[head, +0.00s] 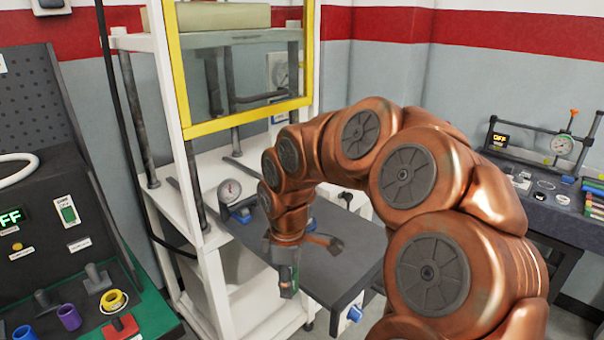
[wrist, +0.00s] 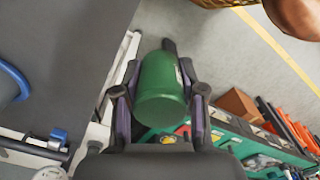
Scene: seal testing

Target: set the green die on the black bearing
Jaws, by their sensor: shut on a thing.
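The green die (wrist: 160,88) is a cylinder with a narrower dark end, held between the fingers of my gripper (wrist: 160,108) in the wrist view. In the head view my gripper (head: 287,284) points down at the near edge of the grey shelf of the white press frame, with a bit of green showing at its fingers. The die is in the air; in the wrist view the floor shows behind it. I cannot pick out the black bearing with certainty in either view.
The grey shelf (head: 290,250) carries a dial gauge (head: 230,190) and has a blue knob (head: 354,314) at its front. A yellow-framed guard (head: 245,122) stands above. A panel bench with coloured rings (head: 113,300) is at left; a bench with tools and rings (head: 545,185) is at right.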

